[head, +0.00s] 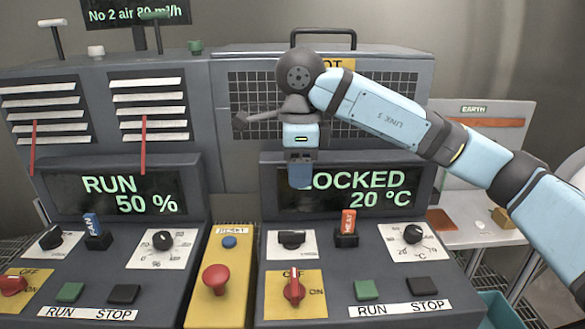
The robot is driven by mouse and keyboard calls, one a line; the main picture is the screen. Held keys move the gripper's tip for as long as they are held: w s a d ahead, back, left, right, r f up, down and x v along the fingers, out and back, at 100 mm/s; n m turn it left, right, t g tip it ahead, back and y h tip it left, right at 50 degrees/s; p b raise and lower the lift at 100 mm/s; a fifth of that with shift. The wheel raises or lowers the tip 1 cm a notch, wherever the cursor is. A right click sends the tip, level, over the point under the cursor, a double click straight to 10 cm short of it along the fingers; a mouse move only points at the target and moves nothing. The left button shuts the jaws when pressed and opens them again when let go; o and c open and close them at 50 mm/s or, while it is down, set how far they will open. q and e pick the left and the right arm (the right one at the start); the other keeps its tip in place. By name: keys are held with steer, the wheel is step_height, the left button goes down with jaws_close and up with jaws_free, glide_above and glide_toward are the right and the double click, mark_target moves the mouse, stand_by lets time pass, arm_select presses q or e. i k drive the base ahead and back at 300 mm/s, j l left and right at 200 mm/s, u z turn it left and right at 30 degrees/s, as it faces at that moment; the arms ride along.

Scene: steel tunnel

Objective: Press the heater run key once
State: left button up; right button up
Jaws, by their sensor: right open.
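The heater console is the right one, with an orange HEAT rocker (348,223). Its run key (366,290) is a green square above the word RUN, and its black stop key (422,286) sits to the right. Its display (385,190) reads "OCKED" with the first letter hidden, and 20 °C. My right gripper (300,180) is open and empty. It hangs in front of the display's left part, above and left of the run key and apart from it. My left gripper is out of view.
The left FAN console (80,240) shows RUN 50 % and has its own green key (71,292). Between the consoles, a yellow panel (216,305) carries a red mushroom button (216,278) and a blue button (229,241). A red rotary switch (294,287) stands left of the heater run key.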

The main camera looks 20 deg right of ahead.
mark_target(364, 290)
steer(key=k, duration=1)
